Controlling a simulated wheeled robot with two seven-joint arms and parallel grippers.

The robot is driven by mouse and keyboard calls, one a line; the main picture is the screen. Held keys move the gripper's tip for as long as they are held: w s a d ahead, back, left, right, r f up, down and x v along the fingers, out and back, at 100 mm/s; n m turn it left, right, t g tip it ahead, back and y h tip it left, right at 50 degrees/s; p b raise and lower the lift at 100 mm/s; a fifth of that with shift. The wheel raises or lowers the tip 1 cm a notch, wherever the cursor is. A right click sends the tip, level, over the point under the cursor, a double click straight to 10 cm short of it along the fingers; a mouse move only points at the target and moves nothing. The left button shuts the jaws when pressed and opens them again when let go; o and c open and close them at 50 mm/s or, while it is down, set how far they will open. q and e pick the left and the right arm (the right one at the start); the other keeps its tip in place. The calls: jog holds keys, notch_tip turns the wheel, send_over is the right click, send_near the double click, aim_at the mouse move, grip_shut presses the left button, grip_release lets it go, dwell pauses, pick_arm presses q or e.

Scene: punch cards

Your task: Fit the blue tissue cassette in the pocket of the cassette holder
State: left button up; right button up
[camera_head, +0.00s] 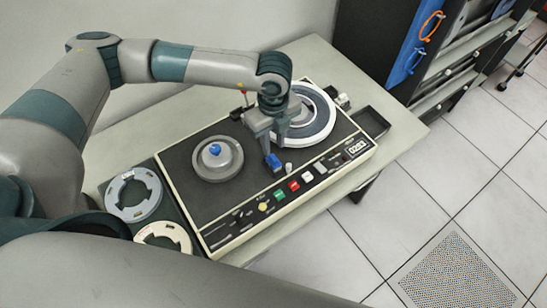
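A small blue block (274,163), which looks like the tissue cassette, shows at the tips of my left gripper (274,148). The gripper points down over the tape deck, between its two reel hubs, and appears closed on the block. The fingers hide part of the block, and I cannot tell how far it is above the deck. I cannot make out the cassette holder or its pocket for certain. My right gripper is not in view.
The tape deck (203,193) has a white reel (318,116), a grey hub (218,168) with a blue knob, and coloured buttons. Two rings (125,194) lie at its left. A dark open tray (371,122) sits at its right on the pale table (404,123).

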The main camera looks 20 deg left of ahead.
aim_at(274, 157)
pick_arm(q)
notch_tip(274, 157, down, 3)
jog(key=shift+f+b, duration=0.15)
jog(key=shift+b, duration=0.75)
jog(key=shift+f+b, duration=1.35)
jog(key=shift+f, duration=0.05)
grip_shut()
jog(key=shift+r, duration=0.15)
jog(key=shift+r+p, duration=1.25)
jog(key=shift+r, duration=1.65)
